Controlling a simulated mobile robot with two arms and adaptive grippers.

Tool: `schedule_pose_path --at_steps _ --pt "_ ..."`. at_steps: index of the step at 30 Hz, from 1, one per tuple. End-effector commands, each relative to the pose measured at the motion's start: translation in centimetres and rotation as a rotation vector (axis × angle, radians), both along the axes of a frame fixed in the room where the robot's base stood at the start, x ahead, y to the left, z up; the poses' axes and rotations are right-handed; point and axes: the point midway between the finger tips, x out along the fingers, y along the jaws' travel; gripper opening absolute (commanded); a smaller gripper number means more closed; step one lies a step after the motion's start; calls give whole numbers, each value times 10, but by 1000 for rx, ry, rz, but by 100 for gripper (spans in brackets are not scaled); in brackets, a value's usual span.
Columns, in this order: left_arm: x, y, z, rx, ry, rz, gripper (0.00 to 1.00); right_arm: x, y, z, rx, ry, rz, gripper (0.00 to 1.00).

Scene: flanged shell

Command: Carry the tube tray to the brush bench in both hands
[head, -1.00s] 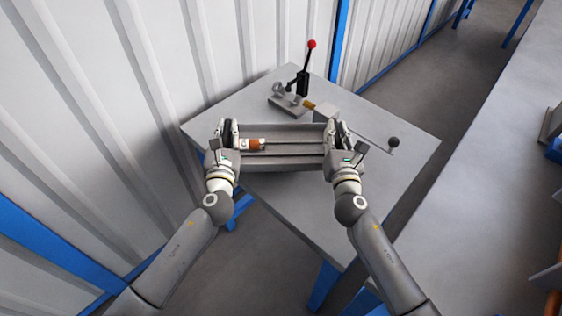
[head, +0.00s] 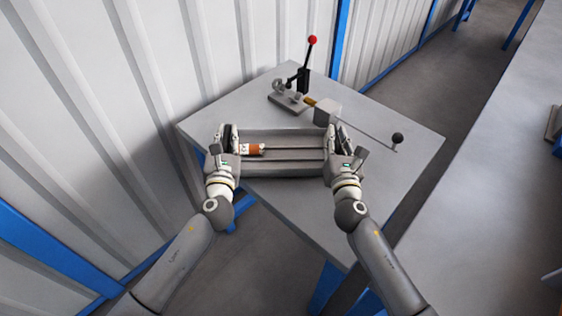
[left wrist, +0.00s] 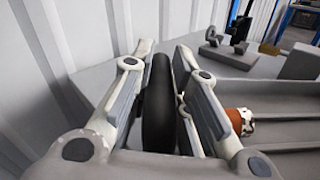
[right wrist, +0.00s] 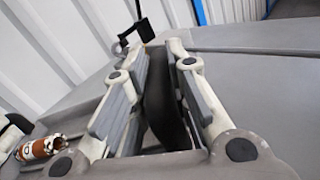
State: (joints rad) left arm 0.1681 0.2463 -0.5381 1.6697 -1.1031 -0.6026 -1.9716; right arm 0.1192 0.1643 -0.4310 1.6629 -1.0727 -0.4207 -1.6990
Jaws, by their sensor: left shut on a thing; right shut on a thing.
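The tube tray (head: 285,170) is a long grey tray held between my two grippers, over the near side of a grey bench (head: 390,215). A tube with an orange-brown band (head: 255,149) lies in its left end; it also shows in the left wrist view (left wrist: 238,121) and the right wrist view (right wrist: 40,148). My left gripper (head: 226,135) is shut on the tray's left end, around a dark upright handle (left wrist: 158,105). My right gripper (head: 333,138) is shut on the right end, around a similar dark handle (right wrist: 165,105). Whether the tray touches the bench is unclear.
On the bench behind the tray stand a clamp with a red-knobbed lever (head: 306,70), a grey block (head: 326,110) and a rod with a dark ball (head: 397,138). A corrugated wall (head: 130,90) rises at left. Another long grey surface (head: 500,190) runs along the right.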

Motion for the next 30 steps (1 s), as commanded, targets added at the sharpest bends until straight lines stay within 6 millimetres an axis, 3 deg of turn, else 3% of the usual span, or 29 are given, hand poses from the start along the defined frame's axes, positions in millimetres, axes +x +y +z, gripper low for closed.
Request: schedule_pose_path --at_steps 8,9,13,20,30 --pt "0 -4 -11 -3 -6 -9 0 0 4 -11 2 -6 10 0" --pt "-1 -4 -12 -3 -1 -9 19 -1 4 -12 2 -2 9 19" --pt "-1 -4 -11 -2 -2 -10 36 -1 4 -12 3 -1 9 36" --pt "-12 -3 -12 -1 0 -8 38 0 2 -12 2 -1 4 38" --pt "-62 -3 -14 -1 5 -2 38 0 1 -12 1 0 2 38"
